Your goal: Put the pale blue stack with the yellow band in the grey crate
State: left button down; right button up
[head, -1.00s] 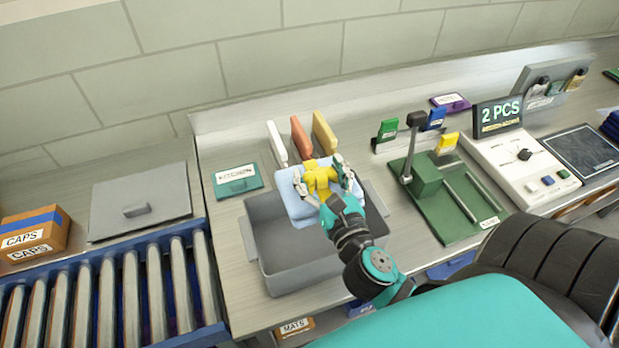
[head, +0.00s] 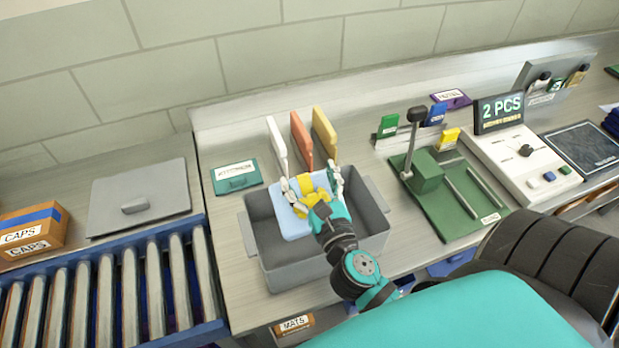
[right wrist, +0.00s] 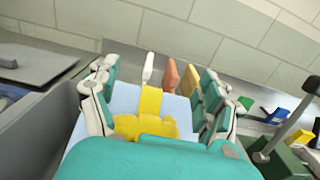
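The pale blue stack (head: 289,224) with its yellow band (head: 307,184) is over the grey crate (head: 316,272). Its far edge overlaps the crate's back rim in the picture; I cannot tell whether it touches the crate floor. My right gripper (head: 311,184) reaches down on it, with one finger at each side edge. In the right wrist view, the stack (right wrist: 124,99) spans the space between the fingers (right wrist: 152,88), which look shut on its sides. The gripper and arm hide part of the stack. My left gripper is not in view.
White, orange and yellow upright dividers (head: 301,141) stand just behind the crate. A teal labelled plate (head: 237,176) lies at its back left. A green fixture (head: 443,195) with a post stands to the right. A blue roller conveyor (head: 110,290) is at left. The crate's front part is empty.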

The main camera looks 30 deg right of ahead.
jog(key=shift+o, duration=0.9)
jog(key=shift+s, duration=0.1)
jog(key=b+v, duration=0.4)
jog(key=v, duration=0.7)
jog(key=shift+s+a+r, duration=0.15)
jog(key=shift+s+a, duration=0.05)
jog(key=shift+s, duration=0.2)
